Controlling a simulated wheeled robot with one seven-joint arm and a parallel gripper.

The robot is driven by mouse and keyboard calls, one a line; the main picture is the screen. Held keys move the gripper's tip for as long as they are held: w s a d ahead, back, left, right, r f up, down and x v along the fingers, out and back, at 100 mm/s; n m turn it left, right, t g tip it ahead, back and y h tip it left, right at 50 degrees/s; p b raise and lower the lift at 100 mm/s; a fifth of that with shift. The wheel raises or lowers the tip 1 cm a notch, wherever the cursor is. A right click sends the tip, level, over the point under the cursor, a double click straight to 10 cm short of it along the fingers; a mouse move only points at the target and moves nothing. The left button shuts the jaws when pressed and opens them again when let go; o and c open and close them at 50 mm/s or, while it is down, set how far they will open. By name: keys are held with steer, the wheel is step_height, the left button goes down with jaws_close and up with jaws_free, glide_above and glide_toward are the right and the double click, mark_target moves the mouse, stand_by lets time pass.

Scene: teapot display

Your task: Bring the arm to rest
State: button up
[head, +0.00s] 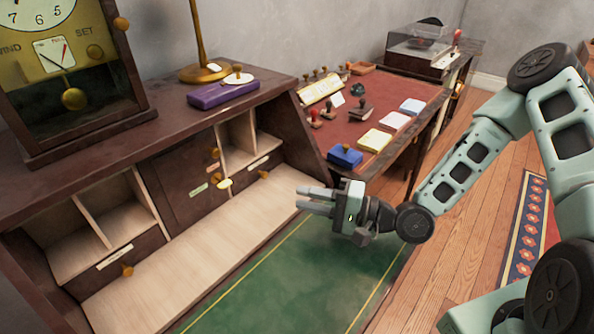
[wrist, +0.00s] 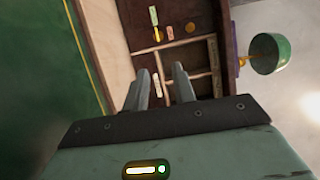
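My gripper (head: 316,200) is held in the air in front of the wooden desk's cubbyholes, above the green writing surface (head: 290,277). Its two grey fingers are apart with nothing between them, and this gap also shows in the wrist view (wrist: 158,88). My arm reaches in from the right of the head view, bent at the elbow. The fingers point left towards the small drawers and open compartments (head: 95,225). I cannot see them touching anything.
A gold-faced clock (head: 70,70), a purple box (head: 223,92) and a brass lamp (head: 198,50) stand on the desk top. A side table (head: 385,95) behind holds stamps and pads. Wooden floor (head: 455,250) and a patterned rug (head: 525,235) lie at the right.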

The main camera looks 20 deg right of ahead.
steer(key=a+n+g+h, duration=0.1)
steer(key=s+a+f+n+g+h+p, duration=0.1)
steer(key=n+g, duration=0.1)
steer(key=s+n+g+h+p, duration=0.1)
steer(key=n+g, duration=0.1)
steer(key=shift+a+f+h, duration=0.3)
steer(key=shift+a+f, duration=0.1)
steer(key=s+n+h, duration=0.1)
steer(key=r+n+g+h+p, duration=0.1)
steer(key=n+h, duration=0.1)
steer(key=s+d+r+n+g+h+p, duration=0.1)
steer(key=h, duration=0.1)
steer(key=shift+s+r, duration=0.1)
steer(key=shift+s, duration=0.2)
steer(key=s+r+n+g+h+p, duration=0.3)
steer(key=s+r+n+h+p, duration=0.1)
steer(key=s+r, duration=1.2)
step_height(320, 180, up, 3)
steer(key=shift+s+a+f+n+h+p, duration=0.2)
steer(key=shift+s+a+n+h+p, duration=0.15)
steer(key=shift+n+h, duration=0.5)
steer(key=shift+d, duration=0.1)
steer(key=shift+d+r, duration=0.1)
steer(key=shift+d, duration=0.45)
